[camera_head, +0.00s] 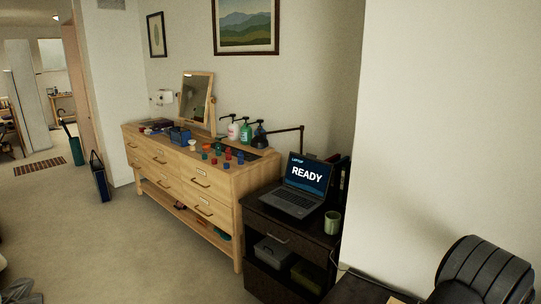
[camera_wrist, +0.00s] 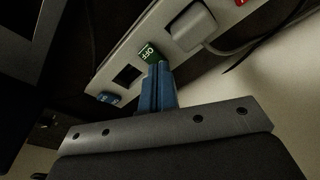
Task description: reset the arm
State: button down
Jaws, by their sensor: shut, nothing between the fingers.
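My gripper (camera_wrist: 160,68) shows in the wrist view with its two blue fingers closed together and nothing between them. The fingertips are right by a green switch marked OFF (camera_wrist: 149,53) on a pale power strip (camera_wrist: 128,58). I cannot tell whether they touch it. The gripper cannot be made out in the head view.
A grey plug (camera_wrist: 194,27) with a cord sits in the strip, and a blue piece (camera_wrist: 109,98) is at its lower end. In the head view, a laptop (camera_head: 305,187) reading READY and a green mug (camera_head: 332,223) stand on a dark cabinet (camera_head: 270,220). A wooden dresser (camera_head: 215,205) holds small items. Carpet lies open at left.

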notch_tip(320, 180, up, 7)
jog(key=shift+f, duration=0.2)
notch_tip(320, 180, down, 8)
jog(key=shift+r, duration=0.2)
notch_tip(320, 180, up, 9)
jog(key=w+a+r+n+t, duration=0.1)
jog(key=w+a+r+n, duration=0.2)
jog(key=w+a, duration=1.3)
jog(key=shift+w+a+r+n, duration=0.15)
jog(key=shift+a+n, duration=0.55)
jog(key=shift+a, duration=0.55)
jog(key=shift+d, duration=0.1)
jog(key=s+d+f+m, duration=0.2)
jog(key=s+d+m, duration=0.1)
jog(key=s+d, duration=1)
jog(key=d, duration=0.2)
jog(key=shift+d+f+m+g, duration=0.3)
jog(key=shift+d+g, duration=0.05)
jog(key=shift+g, duration=0.05)
